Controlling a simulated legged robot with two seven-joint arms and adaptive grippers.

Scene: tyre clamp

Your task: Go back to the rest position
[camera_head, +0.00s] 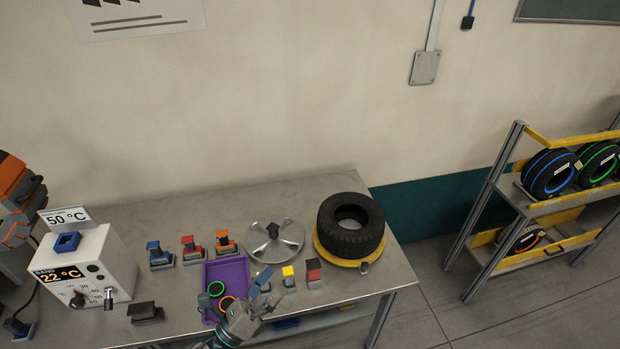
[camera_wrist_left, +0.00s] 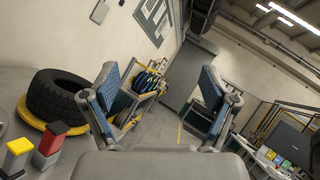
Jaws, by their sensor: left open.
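My left gripper (camera_head: 272,290) is at the front edge of the bench in the head view, its fingers beside the purple tray. In the left wrist view its two fingers (camera_wrist_left: 158,90) stand wide apart with nothing between them. A black tyre (camera_head: 350,225) lies flat on a yellow round base (camera_head: 322,252) at the bench's right end. Both also show at the left of the wrist view, the tyre (camera_wrist_left: 58,92) and the base (camera_wrist_left: 40,122). A silver clamp disc (camera_head: 274,241) lies left of the tyre. My right gripper is not in view.
The purple tray (camera_head: 229,272) holds green and orange rings. Blue, red and orange blocks (camera_head: 188,249) stand behind it; yellow and red blocks (camera_head: 313,272) stand near the gripper. A white temperature box (camera_head: 98,262) is at left. A tyre rack (camera_head: 540,205) stands at right beyond open floor.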

